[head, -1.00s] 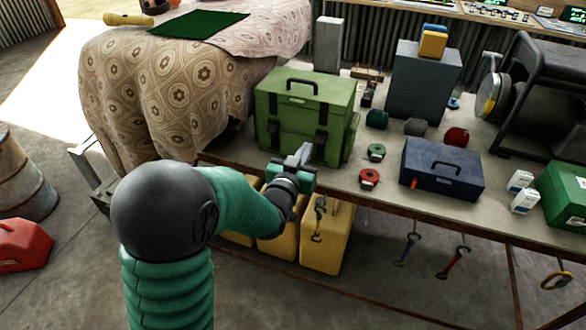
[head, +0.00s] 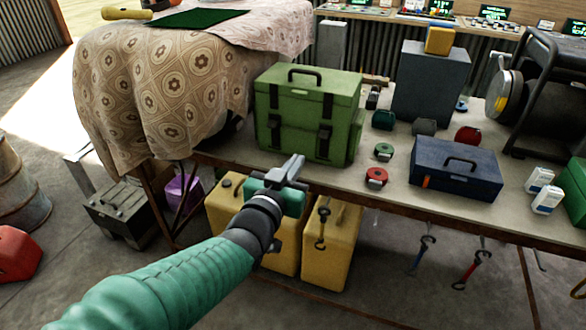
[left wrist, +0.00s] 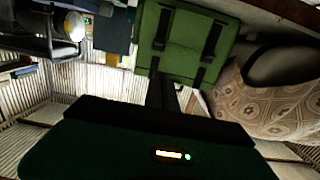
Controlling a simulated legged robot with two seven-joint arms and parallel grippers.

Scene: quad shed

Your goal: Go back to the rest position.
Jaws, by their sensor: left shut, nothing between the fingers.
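My left gripper (head: 289,171) is in the middle of the head view, at the end of my green arm that comes in from the lower left. Its fingers are together with nothing between them. It is in front of the green case (head: 308,115), which stands on the workbench (head: 345,183). In the left wrist view the green case (left wrist: 185,40) is beyond the dark fingers (left wrist: 162,92). I cannot tell whether the gripper touches the bench edge. My right gripper is not in view.
Yellow cans (head: 330,245) stand below the bench. A dark blue toolbox (head: 457,168), a red tape roll (head: 376,177) and a green one (head: 383,151) are on it. A red can (head: 15,250) is on the floor.

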